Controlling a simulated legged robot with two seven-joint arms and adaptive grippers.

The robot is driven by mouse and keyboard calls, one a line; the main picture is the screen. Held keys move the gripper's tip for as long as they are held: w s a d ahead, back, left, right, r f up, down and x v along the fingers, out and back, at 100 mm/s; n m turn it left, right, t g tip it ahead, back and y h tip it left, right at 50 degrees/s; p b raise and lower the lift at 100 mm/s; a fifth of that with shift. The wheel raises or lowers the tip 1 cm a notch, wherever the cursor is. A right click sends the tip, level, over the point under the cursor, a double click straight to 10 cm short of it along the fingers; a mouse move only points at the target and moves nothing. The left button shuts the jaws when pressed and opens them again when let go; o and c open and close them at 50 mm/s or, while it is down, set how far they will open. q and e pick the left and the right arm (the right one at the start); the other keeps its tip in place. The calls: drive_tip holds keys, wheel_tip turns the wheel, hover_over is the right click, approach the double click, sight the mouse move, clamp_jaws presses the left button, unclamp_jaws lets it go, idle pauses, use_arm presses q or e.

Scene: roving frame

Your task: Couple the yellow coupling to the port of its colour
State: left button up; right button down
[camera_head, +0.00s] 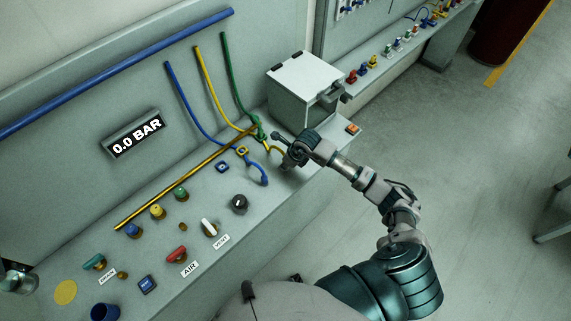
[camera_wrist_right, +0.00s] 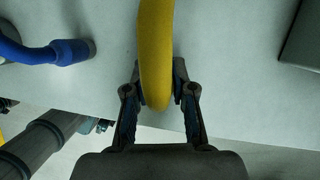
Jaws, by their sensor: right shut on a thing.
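The yellow hose (camera_head: 203,70) hangs from the back panel and runs down to my right gripper (camera_head: 284,158). In the right wrist view, the gripper (camera_wrist_right: 160,105) is shut on the yellow hose (camera_wrist_right: 156,50), which passes between its fingers and bends down. The yellow coupling itself is hidden or cannot be made out. The yellow port (camera_head: 157,211) stands on the bench between the blue port (camera_head: 133,230) and the green port (camera_head: 180,194), well to the left of the gripper.
A blue hose (camera_head: 180,95) ends in a blue coupling (camera_wrist_right: 72,51) beside the gripper. A green hose (camera_head: 228,75) hangs close by. A grey box (camera_head: 300,85) stands behind. A yellow rod (camera_head: 175,190), black knob (camera_head: 240,202) and white vent lever (camera_head: 208,227) are on the bench.

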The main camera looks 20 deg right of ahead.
drive_tip(key=shift+r+p, duration=1.1)
drive_tip(key=shift+r, duration=0.95)
drive_tip(key=shift+a, duration=0.1)
